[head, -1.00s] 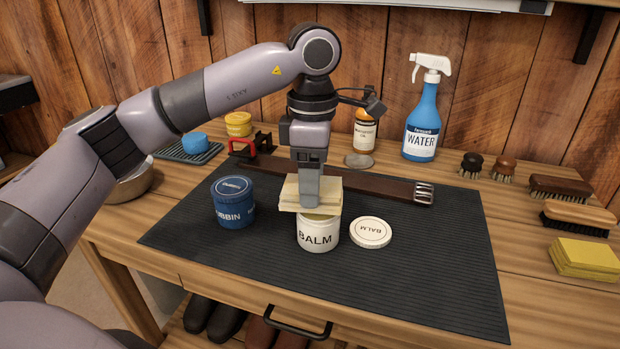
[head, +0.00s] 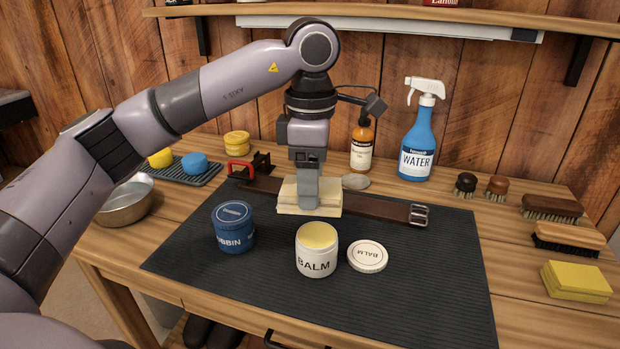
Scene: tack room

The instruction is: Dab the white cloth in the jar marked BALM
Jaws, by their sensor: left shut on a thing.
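The white cloth (head: 327,207) is a folded cream-white pad in the jaws of my left gripper (head: 308,203), which is shut on it. The gripper points down and holds the cloth behind and above the jar marked BALM (head: 316,258), apart from it. The jar is white and stands upright and open on the dark mat, with pale yellow balm (head: 317,235) at its top. Its white lid (head: 367,256), marked BALM, lies flat to the jar's right. The cloth's underside is hidden. My right gripper is not in view.
A closed blue jar (head: 233,228) stands left of the BALM jar on the ribbed mat (head: 430,290). A leather strap (head: 375,207) lies behind the cloth. The mat's front right is clear.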

